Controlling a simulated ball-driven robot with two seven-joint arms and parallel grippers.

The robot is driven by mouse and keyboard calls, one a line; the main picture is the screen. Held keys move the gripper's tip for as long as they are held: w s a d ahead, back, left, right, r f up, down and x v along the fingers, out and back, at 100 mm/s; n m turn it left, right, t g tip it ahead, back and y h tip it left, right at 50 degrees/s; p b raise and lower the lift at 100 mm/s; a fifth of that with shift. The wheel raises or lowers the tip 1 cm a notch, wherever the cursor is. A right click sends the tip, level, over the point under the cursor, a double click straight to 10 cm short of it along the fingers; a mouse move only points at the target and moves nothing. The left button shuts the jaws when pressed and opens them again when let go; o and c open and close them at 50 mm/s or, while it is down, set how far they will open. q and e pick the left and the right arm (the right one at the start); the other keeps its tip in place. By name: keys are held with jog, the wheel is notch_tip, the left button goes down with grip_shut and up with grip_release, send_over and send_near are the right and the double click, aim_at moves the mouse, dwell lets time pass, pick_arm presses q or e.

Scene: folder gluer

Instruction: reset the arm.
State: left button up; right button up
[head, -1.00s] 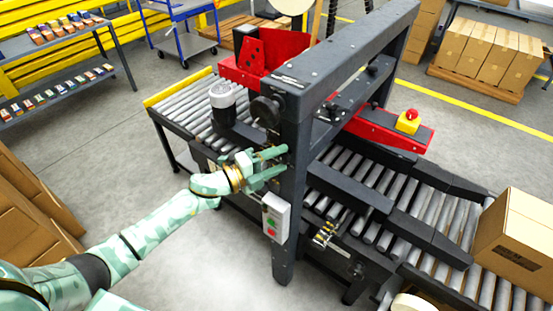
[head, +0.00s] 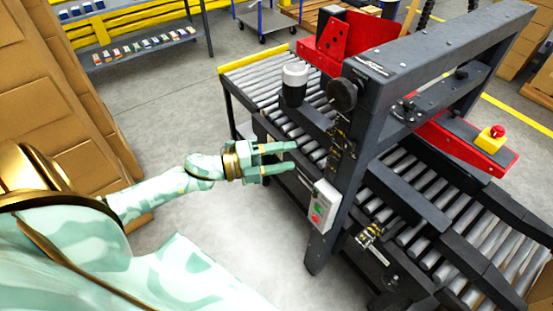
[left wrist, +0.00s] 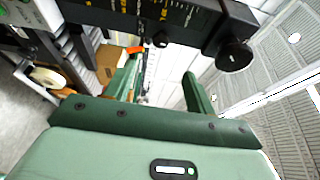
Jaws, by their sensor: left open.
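My left arm reaches in from the left in the head view. Its pale green gripper (head: 283,158) is open, with its two fingers apart and nothing visible between them. It is in front of the folder gluer machine (head: 362,150), left of the grey control box (head: 324,205) with green and red buttons. In the left wrist view the two fingers (left wrist: 160,82) stand apart. The machine's dark beam with a scale and a black knob (left wrist: 233,56) shows beyond them. My right gripper is in neither view.
A roller conveyor (head: 262,77) runs through the machine. A red emergency-stop button on a yellow box (head: 490,139) sits at right. Stacked cardboard boxes (head: 60,90) stand at left, and a shelf with small items (head: 140,40) is behind. Grey floor (head: 190,125) is clear between.

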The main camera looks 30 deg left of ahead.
pick_arm(q)
jog(key=shift+v, duration=0.9)
